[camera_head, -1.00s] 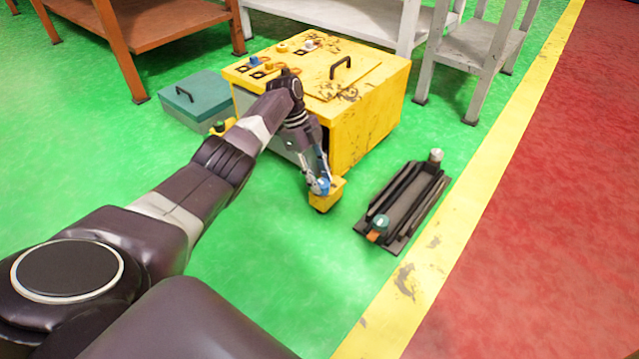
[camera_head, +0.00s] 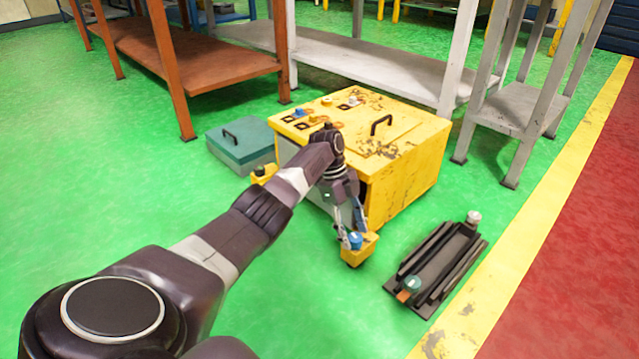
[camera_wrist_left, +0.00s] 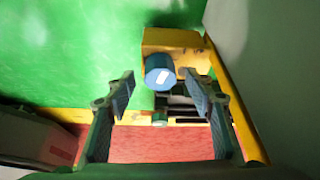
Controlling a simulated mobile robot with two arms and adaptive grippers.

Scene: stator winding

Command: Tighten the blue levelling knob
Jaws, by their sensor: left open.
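The blue levelling knob (camera_head: 355,240) sits on a yellow foot bracket (camera_head: 358,253) at the near lower corner of the yellow machine (camera_head: 405,180). In the left wrist view the knob (camera_wrist_left: 160,72) is round and blue with a white mark on top, in front of the yellow bracket (camera_wrist_left: 172,40). My left gripper (camera_head: 352,232) reaches down to the knob. In the left wrist view its two fingers (camera_wrist_left: 158,90) are apart, one on each side of the knob, with a gap showing on both sides. My right gripper is not in view.
A black rail fixture (camera_head: 440,262) with a green knob and a grey knob lies on the floor to the right. A teal box (camera_head: 240,145) stands left of the machine. Orange and grey shelves (camera_head: 190,55) stand behind. Green floor in front is clear.

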